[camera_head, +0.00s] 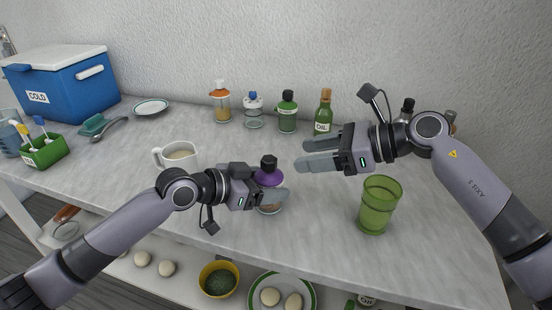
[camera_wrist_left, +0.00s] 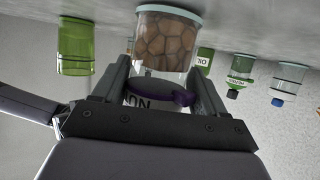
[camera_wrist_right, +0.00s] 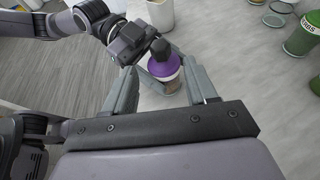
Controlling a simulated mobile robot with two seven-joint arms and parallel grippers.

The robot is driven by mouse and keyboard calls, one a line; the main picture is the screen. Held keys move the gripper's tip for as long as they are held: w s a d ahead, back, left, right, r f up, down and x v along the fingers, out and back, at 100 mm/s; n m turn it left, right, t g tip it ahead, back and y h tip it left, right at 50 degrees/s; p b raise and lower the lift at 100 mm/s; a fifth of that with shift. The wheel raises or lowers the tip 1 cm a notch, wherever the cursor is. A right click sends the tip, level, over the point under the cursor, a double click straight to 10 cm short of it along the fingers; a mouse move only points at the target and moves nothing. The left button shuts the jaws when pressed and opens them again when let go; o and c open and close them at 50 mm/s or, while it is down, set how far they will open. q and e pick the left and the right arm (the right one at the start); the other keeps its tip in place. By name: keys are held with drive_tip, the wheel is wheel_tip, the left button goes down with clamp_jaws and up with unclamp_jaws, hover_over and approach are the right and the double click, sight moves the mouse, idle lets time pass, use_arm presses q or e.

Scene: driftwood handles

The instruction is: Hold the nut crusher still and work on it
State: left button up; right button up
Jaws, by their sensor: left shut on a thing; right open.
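The nut crusher (camera_head: 268,178) stands on the counter, with a black knob, a purple top and a clear jar. In the left wrist view its jar of brown nuts (camera_wrist_left: 166,42) and part of a label show upside down. My left gripper (camera_head: 274,198) is shut on the nut crusher, with a finger on each side, and hides part of it. My right gripper (camera_head: 302,156) is open and empty, above the counter to the right of the crusher. In the right wrist view the crusher's purple top (camera_wrist_right: 163,64) appears between the open fingers, farther off.
A green glass (camera_head: 379,208) stands right of the crusher, below my right gripper. A white mug (camera_head: 176,157) stands to the left. Several bottles, including a green oil bottle (camera_head: 323,115), line the wall. A blue cold box (camera_head: 65,84) is at the far left.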

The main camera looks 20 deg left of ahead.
sight(276, 160)
drive_tip(key=x, duration=0.8)
drive_tip(key=shift+d, duration=0.1)
clamp_jaws()
